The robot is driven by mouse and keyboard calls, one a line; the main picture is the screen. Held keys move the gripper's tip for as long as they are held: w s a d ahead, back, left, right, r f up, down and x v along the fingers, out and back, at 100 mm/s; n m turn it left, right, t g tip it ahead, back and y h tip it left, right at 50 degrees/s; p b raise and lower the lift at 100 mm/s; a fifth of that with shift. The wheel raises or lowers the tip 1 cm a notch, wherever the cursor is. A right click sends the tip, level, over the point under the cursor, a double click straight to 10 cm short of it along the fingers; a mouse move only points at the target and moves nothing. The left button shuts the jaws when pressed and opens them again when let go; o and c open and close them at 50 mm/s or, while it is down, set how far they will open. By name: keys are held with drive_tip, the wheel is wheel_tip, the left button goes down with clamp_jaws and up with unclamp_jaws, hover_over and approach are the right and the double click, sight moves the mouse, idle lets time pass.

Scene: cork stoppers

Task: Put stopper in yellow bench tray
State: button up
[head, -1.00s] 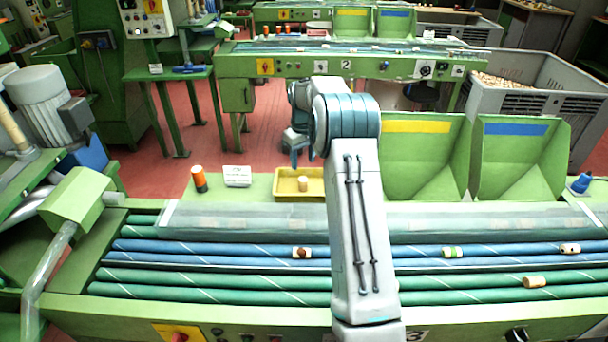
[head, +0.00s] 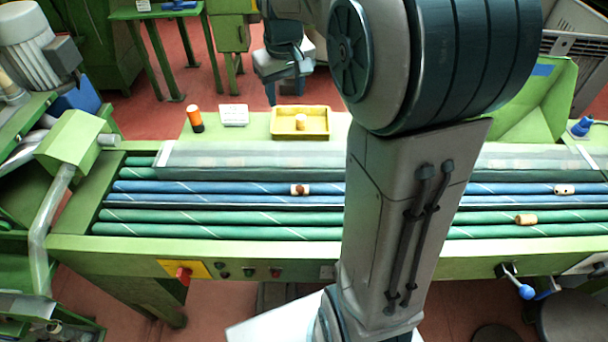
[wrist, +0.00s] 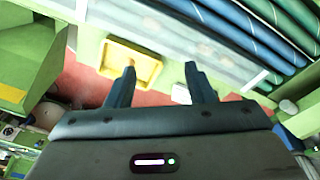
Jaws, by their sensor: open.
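The yellow bench tray (head: 300,136) stands on the green ledge behind the rollers, left of my arm. One pale cork stopper (head: 300,121) is upright inside it. On the rollers lie a stopper with a dark brown mark (head: 300,189), a pale spotted stopper (head: 564,189) on the blue rollers at right, and a plain tan stopper (head: 526,219) on the green rollers. My gripper (wrist: 160,68) is open and empty in the wrist view, its fingers pointing towards the tray (wrist: 107,52), apart from it. My arm hides the middle of the rollers in the head view.
An orange cylinder with a dark base (head: 195,119) and a white box (head: 233,115) stand left of the tray. A clear cover (head: 240,157) runs along the back of the rollers. A green bin (head: 535,105) with a blue label is at the right.

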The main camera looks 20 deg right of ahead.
drive_tip(key=s+a+f+t, duration=0.1)
drive_tip(key=s+a, duration=0.1)
drive_tip(key=s, duration=0.8)
drive_tip(key=s+a+f+m, duration=0.1)
drive_tip(key=s+a+f, duration=0.1)
drive_tip(key=s, duration=0.8)
drive_tip(key=shift+s+a+f+m+t, duration=0.15)
drive_tip(key=shift+s+f+m+t, duration=0.15)
drive_tip(key=shift+s+t, duration=0.1)
